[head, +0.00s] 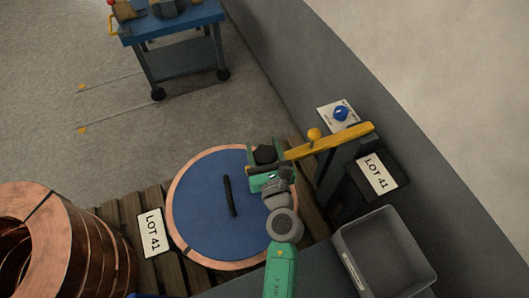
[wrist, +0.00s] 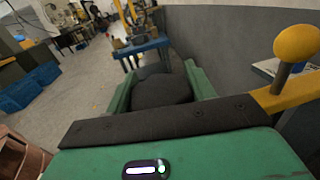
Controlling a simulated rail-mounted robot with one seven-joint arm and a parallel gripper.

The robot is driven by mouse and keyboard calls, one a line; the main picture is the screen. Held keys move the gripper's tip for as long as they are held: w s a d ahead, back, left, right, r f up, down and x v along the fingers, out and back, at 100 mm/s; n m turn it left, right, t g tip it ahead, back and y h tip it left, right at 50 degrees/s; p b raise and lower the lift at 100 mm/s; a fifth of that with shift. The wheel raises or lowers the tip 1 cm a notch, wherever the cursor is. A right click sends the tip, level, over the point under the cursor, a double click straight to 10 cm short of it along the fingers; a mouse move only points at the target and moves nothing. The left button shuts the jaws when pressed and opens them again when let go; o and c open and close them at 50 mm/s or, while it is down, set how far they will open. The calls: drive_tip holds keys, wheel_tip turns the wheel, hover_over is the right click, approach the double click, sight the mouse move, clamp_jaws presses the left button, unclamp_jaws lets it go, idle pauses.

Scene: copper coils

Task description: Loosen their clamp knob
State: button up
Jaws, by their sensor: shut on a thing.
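A black clamp knob (head: 265,154) sits at the left end of the yellow clamp arm (head: 350,135), above the right edge of a blue-topped coil (head: 200,205). My green gripper (head: 262,168) is shut on this knob. In the wrist view, the dark knob (wrist: 162,90) fills the space between the two green fingers of my gripper (wrist: 160,80). The yellow arm carries a yellow ball (head: 314,134), which also shows in the wrist view (wrist: 297,42). The knob's underside and its contact with the coil are hidden.
A blue dial (head: 341,113) on a white plate is by the grey wall (head: 290,75). A grey bin (head: 385,250) stands right of my arm. A bare copper coil (head: 75,245) stands at left. A blue cart (head: 175,30) is at the back; floor before it is clear.

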drive_tip(key=o, duration=1)
drive_tip(key=p+v, duration=0.1)
drive_tip(key=v, duration=0.7)
drive_tip(key=shift+p, duration=0.4)
drive_tip(key=shift+w, duration=0.1)
